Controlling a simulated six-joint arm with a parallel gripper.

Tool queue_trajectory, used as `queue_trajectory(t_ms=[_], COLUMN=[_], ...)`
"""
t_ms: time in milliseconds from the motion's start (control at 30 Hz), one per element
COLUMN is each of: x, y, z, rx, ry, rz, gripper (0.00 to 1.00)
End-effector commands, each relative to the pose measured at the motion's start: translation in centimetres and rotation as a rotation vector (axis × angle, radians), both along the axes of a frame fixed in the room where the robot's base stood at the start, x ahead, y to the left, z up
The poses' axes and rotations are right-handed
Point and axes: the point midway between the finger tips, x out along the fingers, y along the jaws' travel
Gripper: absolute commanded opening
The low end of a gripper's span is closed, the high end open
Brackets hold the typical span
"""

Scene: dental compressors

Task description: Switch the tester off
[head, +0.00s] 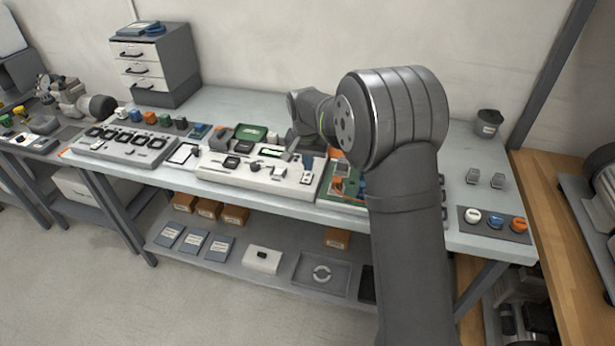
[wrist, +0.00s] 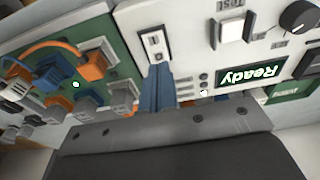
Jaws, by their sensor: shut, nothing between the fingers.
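The tester is a white panel box (head: 232,178) in the middle of the bench in the head view. In the wrist view its panel (wrist: 197,22) shows upside down, with a lit display (wrist: 250,74) reading "Ready", a white square test button (wrist: 231,30) and a dark knob (wrist: 298,16). A small rocker switch (wrist: 155,43) in a pale plate sits near the panel's edge. My gripper (wrist: 155,72) is shut and empty, its bluish fingers pointing at the switch, with the tips right by its lower edge. I cannot tell whether they touch it.
A green board (wrist: 75,84) with grey, blue and orange connectors lies beside the tester. A grey multi-socket unit (head: 125,146) stands left of it, a drawer cabinet (head: 152,62) behind.

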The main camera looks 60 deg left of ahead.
Motion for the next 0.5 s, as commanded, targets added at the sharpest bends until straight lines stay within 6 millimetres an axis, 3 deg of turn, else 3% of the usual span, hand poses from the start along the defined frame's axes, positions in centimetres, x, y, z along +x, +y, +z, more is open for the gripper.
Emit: queue_trajectory(t_ms=[500], x=[0.0], y=[0.0], z=[-0.34], rx=[0.0], ry=[0.0], rz=[0.0], gripper=[0.0])
